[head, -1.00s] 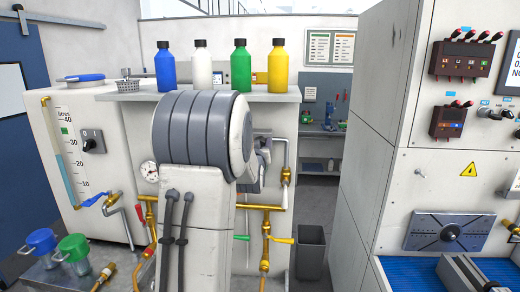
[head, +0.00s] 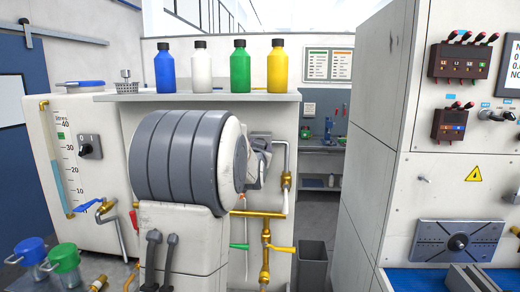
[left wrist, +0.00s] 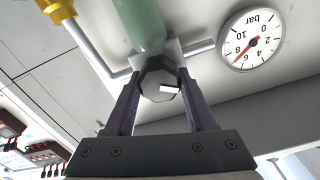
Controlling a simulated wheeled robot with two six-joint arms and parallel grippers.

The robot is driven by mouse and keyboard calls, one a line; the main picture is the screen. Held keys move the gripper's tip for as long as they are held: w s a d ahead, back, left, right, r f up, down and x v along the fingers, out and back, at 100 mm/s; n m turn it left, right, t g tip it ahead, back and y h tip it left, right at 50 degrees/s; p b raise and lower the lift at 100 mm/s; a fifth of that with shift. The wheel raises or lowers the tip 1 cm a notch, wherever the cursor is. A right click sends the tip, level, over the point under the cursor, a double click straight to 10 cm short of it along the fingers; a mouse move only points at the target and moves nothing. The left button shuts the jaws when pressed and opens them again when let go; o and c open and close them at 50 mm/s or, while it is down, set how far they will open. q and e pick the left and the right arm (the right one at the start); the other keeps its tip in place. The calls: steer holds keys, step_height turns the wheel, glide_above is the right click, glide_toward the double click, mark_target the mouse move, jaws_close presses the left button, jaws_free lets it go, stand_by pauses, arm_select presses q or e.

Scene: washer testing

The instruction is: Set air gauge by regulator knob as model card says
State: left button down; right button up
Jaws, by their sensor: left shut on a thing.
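My left gripper (left wrist: 160,100) is shut around a dark faceted regulator knob (left wrist: 152,76) with a white mark, in the left wrist view. The knob adjoins a pale green cylindrical bowl (left wrist: 138,22) and grey pipes. The round white air gauge (left wrist: 252,38), marked in bar from 0 to 10, sits beside it. Its red needle appears to point toward the 6 to 8 side; the exact value is unclear. In the head view my own arm hides the gauge, and part of the gripper shows behind it. Two posted cards (head: 330,64) hang at the back, unreadable. My right gripper is out of view.
Several bottles, including a blue one (head: 165,68), stand on the shelf (head: 225,97). Brass pipework (head: 265,245) with green and yellow levers is right of my arm. A tall test cabinet (head: 445,190) stands at right. A dark bin (head: 311,262) is on the floor.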

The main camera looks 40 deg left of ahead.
arm_select(q)
steer(key=shift+c, duration=1.2)
jaws_free()
steer(key=shift+d, duration=0.1)
steer(key=shift+s+d+b, duration=0.15)
steer(key=shift+s+b, duration=0.15)
steer(key=shift+b, duration=0.05)
steer(key=b+v, duration=0.4)
steer(key=v, duration=0.5)
steer(key=shift+s, duration=0.3)
steer(key=shift+d, duration=0.15)
